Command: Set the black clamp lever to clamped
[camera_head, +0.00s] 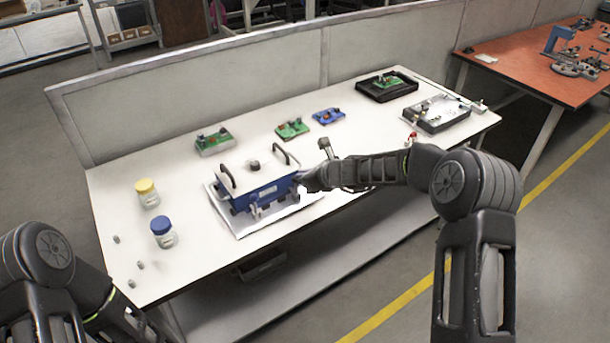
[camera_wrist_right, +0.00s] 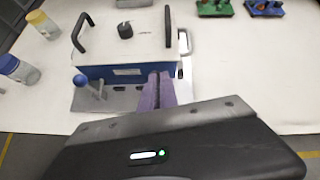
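A blue box with a white lid (camera_head: 250,177) sits on a pale base plate (camera_head: 240,229) on the table. It has two black handles and a black knob (camera_head: 253,164) on top, which also shows in the right wrist view (camera_wrist_right: 125,30). A grey lever with a blue ball (camera_wrist_right: 80,80) stands at its front. My right gripper (camera_head: 305,184) is at the box's front right corner. In the right wrist view its fingers (camera_wrist_right: 159,90) look closed together, with a thin dark line between them. I cannot make out the black clamp lever; the fingers may hide it. My left gripper is out of view.
A yellow-capped jar (camera_head: 147,193) and a blue-capped jar (camera_head: 163,232) stand left of the box. Green fixtures (camera_head: 212,140), a blue fixture (camera_head: 328,117) and trays (camera_head: 437,115) lie farther back. A low panel wall (camera_head: 220,90) runs behind the table.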

